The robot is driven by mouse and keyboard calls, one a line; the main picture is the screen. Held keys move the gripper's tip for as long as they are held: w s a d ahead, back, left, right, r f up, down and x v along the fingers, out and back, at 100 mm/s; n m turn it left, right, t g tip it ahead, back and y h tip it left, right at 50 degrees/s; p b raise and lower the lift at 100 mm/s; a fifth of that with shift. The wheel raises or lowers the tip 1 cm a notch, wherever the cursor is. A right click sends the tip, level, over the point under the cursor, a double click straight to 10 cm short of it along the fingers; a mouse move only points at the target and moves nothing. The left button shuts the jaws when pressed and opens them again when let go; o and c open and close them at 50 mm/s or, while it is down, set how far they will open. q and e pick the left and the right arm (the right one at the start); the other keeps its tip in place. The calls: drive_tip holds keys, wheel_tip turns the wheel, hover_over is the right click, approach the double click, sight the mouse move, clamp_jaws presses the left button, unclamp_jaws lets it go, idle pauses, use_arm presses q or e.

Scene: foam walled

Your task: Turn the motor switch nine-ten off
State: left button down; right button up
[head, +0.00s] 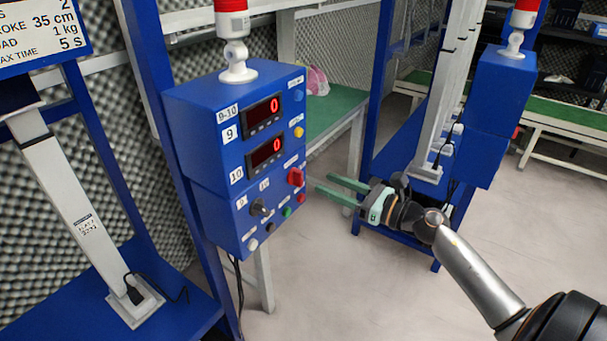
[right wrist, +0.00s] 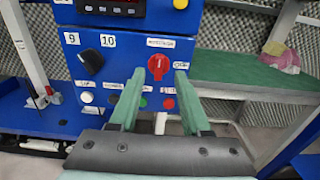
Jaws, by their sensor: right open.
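The blue control box labelled 9-10 (head: 222,135) stands left of centre in the head view. Its red rotary switch (head: 295,177) is on the lower right of the front; small labels by it are too blurred to read surely. In the right wrist view the red switch (right wrist: 158,67) sits just beyond and between the fingertips, its grip looking roughly upright. My right gripper (head: 322,182) is open and empty, its green fingers pointing at the red switch, apparently a short gap away. My left gripper is not in view.
A black selector knob (right wrist: 91,57) sits left of the red switch, under labels 9 and 10. Small push buttons (head: 287,212) lie below. Two displays (head: 262,115) read 0. A green-topped table (head: 335,115) stands behind. A second blue box (head: 500,90) is at the right.

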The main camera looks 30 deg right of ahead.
sight(302, 174)
drive_tip(key=x, duration=0.7)
drive_tip(key=shift+w+p, duration=0.15)
drive_tip(key=shift+p, duration=0.2)
clamp_jaws()
